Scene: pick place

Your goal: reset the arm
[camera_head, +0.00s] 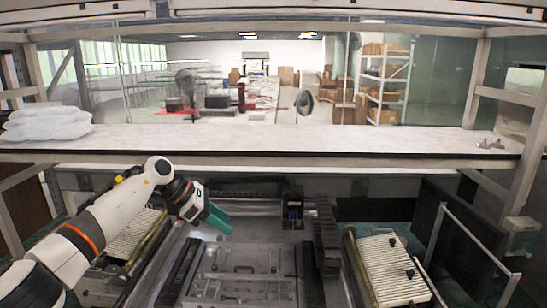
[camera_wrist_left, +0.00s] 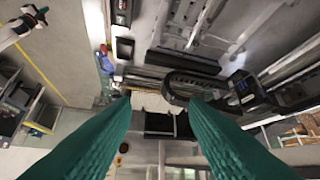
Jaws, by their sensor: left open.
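My left arm comes in from the left in the head view. Its gripper (camera_head: 215,217), with green fingers, hangs above the grey machine bed, left of the middle. In the left wrist view the two green fingers of my left gripper (camera_wrist_left: 162,110) stand apart with nothing between them. The gripper is open and touches nothing that I can see. My right gripper does not show in the head view.
A metal fixture plate (camera_head: 240,288) lies below the gripper. A black cable chain (camera_head: 326,235) runs to its right. Ribbed pale panels flank the bed, one at right (camera_head: 390,270). A shelf (camera_head: 270,138) crosses behind, with stacked white bags (camera_head: 47,122) at left.

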